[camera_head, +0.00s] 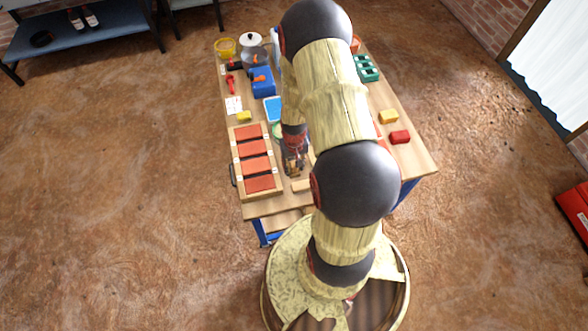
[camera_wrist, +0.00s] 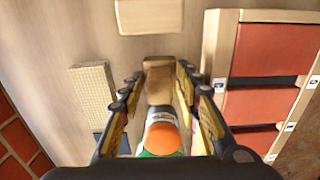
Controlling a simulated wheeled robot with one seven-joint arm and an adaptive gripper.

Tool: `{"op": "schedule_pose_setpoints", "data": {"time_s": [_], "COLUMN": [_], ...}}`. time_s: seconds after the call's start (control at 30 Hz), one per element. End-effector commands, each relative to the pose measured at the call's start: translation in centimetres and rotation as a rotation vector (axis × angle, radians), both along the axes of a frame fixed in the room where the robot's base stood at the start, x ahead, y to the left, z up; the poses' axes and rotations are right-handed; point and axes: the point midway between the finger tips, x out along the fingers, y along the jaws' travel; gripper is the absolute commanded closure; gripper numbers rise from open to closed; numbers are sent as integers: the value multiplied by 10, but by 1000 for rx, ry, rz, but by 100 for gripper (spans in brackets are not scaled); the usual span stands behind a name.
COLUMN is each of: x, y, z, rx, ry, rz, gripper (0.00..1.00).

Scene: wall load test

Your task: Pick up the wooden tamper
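A brown wooden piece (camera_wrist: 158,82), which looks like the wooden tamper, lies between my fingers in the wrist view. An orange-capped bottle or tube (camera_wrist: 163,138) with white and green parts shows nearer the camera, overlapping its lower end. My gripper (camera_wrist: 159,72) is open, with a finger on each side of the wooden piece and small gaps at the tips. Whether anything touches a finger pad is not clear. In the head view my gripper (camera_head: 294,172) is low over the table, right of the red-panelled frame; the tamper cannot be made out there.
The wooden frame with red panels (camera_head: 240,160) is close on the gripper's left in the head view. A pale wooden block (camera_wrist: 150,15) lies beyond the fingertips. A textured light block (camera_wrist: 94,92) lies beside the left finger. My arm hides much of the table (camera_head: 415,160).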

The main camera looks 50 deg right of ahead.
Motion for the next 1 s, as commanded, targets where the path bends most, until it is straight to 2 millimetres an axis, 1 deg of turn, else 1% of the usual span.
{"op": "schedule_pose_setpoints", "data": {"time_s": [0.03, 0.37, 0.67, 0.83, 0.93, 0.97, 1.0], "x": [0, 0, 0, 1, 1, -1, -9], "y": [0, 0, 0, 0, -1, -1, 0], "z": [0, 0, 3, 18, 34, 39, 46], "rx": [0, 0, -1, -1, -2, -2, -1], "ry": [0, 0, -1, -2, -3, -3, -2], "rz": [0, 0, 0, 0, 0, -1, -3], "gripper": [73, 91, 91, 92, 92, 92, 92]}}
